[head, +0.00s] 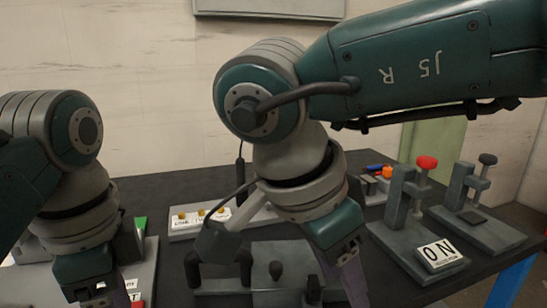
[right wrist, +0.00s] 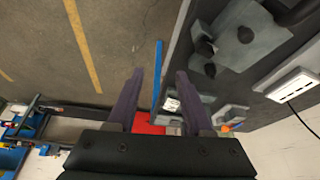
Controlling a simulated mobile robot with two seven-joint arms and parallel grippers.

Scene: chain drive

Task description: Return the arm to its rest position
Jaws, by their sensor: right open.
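My right arm reaches in from the upper right in the head view, and its gripper (head: 347,270) hangs down at the bottom edge, in front of the dark table (head: 150,188). In the right wrist view its two purple fingers (right wrist: 160,73) stand apart with nothing between them. Floor and a table edge show beyond them. My left gripper (head: 103,285) points down at the lower left of the head view. Its fingertips are cut off by the frame, so its opening cannot be judged.
A grey fixture with dark pegs (head: 275,287) lies close to the right gripper. A red-knobbed clamp (head: 425,165), a black-knobbed clamp (head: 487,162) and a white label block (head: 440,254) stand to the right. A strip with yellow buttons (head: 200,217) lies behind.

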